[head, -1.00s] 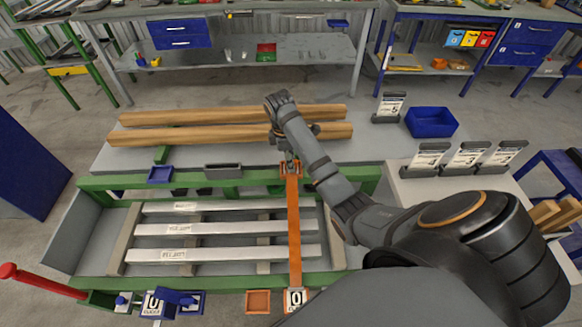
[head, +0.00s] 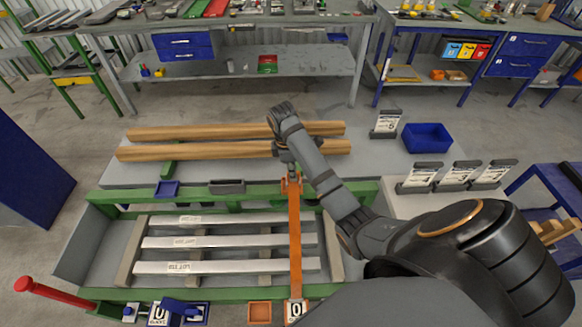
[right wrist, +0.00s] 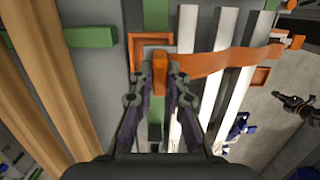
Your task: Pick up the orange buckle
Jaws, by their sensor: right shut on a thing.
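The orange buckle (right wrist: 160,74) sits between the fingertips of my right gripper (right wrist: 160,84), which is shut on it. In the head view my right gripper (head: 290,172) points down at the far end of the orange strap (head: 295,235). The strap runs over the white bars to the near side of the frame. A small square orange tray (right wrist: 138,50) lies right by the buckle in the right wrist view. I cannot tell whether the buckle is clear of it.
White bars (head: 228,267) lie across the green frame (head: 150,294). Two wooden beams (head: 200,151) lie behind it, under my right forearm. A blue bin (head: 427,138) and label stands (head: 420,178) are at right. A red handle (head: 52,295) sticks out at near left.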

